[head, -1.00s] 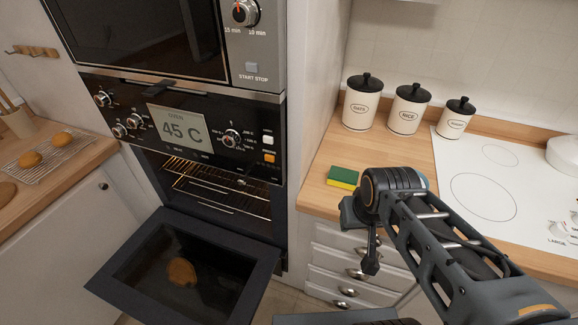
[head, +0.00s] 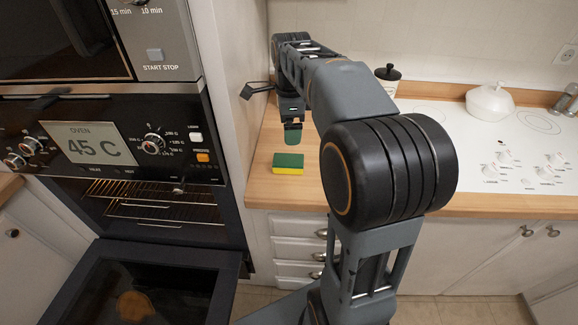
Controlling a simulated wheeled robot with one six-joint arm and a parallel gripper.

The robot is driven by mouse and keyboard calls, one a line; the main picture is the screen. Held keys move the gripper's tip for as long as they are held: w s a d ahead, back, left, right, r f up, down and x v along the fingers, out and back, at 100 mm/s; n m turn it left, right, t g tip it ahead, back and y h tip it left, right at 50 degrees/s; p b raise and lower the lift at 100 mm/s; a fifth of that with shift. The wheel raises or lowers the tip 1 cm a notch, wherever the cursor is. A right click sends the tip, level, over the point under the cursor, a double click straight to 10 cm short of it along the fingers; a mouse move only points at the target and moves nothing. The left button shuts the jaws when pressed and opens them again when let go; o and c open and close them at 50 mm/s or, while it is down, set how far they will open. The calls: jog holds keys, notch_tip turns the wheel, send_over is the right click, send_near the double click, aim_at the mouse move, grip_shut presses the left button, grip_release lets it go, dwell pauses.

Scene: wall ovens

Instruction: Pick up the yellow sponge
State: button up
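The sponge (head: 288,164) has a green top and a yellow lower layer. It lies flat on the wooden counter (head: 262,187), near its front left corner. My gripper (head: 292,134) hangs over the counter just above and behind the sponge in the picture, apart from it as far as I can see. Its fingers point down and look small and dark with a green pad. Whether they are open or shut is not clear. Nothing shows held in them.
The open oven door (head: 190,268) juts out at lower left, with a brown round item (head: 134,305) on it. A tall white panel stands left of the counter. A canister (head: 388,78) and the white hob (head: 480,130) with a lidded pot (head: 490,99) lie right.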

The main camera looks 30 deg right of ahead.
aim_at(293, 160)
jog(key=f, duration=0.4)
jog(key=d+f+m+b, duration=0.1)
jog(key=f, duration=0.4)
jog(key=w+f+m, duration=0.1)
jog(key=f, duration=0.3)
jog(key=shift+d+f, duration=0.2)
jog(key=shift+f, duration=0.2)
jog(key=shift+c, duration=0.4)
jog(key=c, duration=0.9)
